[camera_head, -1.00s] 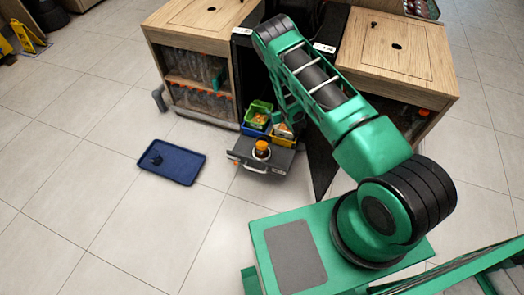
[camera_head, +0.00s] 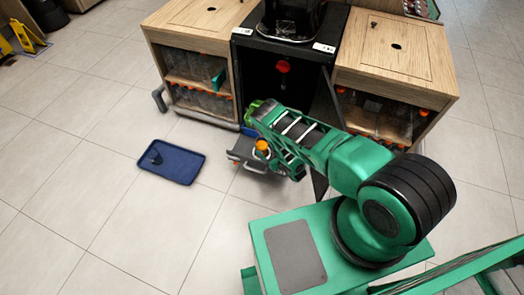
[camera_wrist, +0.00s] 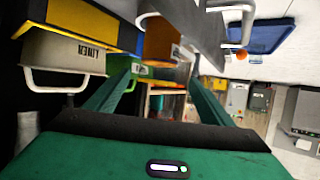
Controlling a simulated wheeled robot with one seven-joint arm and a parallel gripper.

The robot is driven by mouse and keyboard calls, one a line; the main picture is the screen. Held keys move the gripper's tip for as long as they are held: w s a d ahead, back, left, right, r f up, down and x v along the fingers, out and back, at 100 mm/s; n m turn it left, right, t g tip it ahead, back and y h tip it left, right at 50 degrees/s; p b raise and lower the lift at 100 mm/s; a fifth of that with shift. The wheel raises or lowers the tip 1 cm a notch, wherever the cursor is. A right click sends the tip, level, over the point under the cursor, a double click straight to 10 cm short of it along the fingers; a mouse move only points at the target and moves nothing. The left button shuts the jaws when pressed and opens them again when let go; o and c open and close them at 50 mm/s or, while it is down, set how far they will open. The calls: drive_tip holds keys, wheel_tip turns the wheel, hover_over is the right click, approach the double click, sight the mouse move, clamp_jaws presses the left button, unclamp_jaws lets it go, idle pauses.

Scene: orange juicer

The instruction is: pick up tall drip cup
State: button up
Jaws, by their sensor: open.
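I cannot pick out the tall drip cup with certainty in either view. No object is clearly held between the fingers. An orange-brown block (camera_wrist: 160,42) and white handles show beyond the fingertips. A grey bin marked LINER (camera_wrist: 62,55) with a white handle is left of the fingers. In the head view, my arm hides much of the drawer's contents.
An open black cabinet (camera_head: 250,60) with a red part (camera_head: 283,67) inside stands between two wooden counters. A blue tray (camera_head: 172,161) with a dark item lies on the floor at left; a blue tray (camera_wrist: 262,32) also shows in the wrist view.

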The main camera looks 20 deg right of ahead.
sight(258, 141)
drive_tip(key=shift+x, duration=3.55)
drive_tip(key=shift+d+f, duration=0.1)
drive_tip(key=shift+d, duration=0.05)
drive_tip(key=shift+c, duration=0.3)
drive_tip(key=c, duration=1.4)
drive_tip(key=shift+r, duration=0.2)
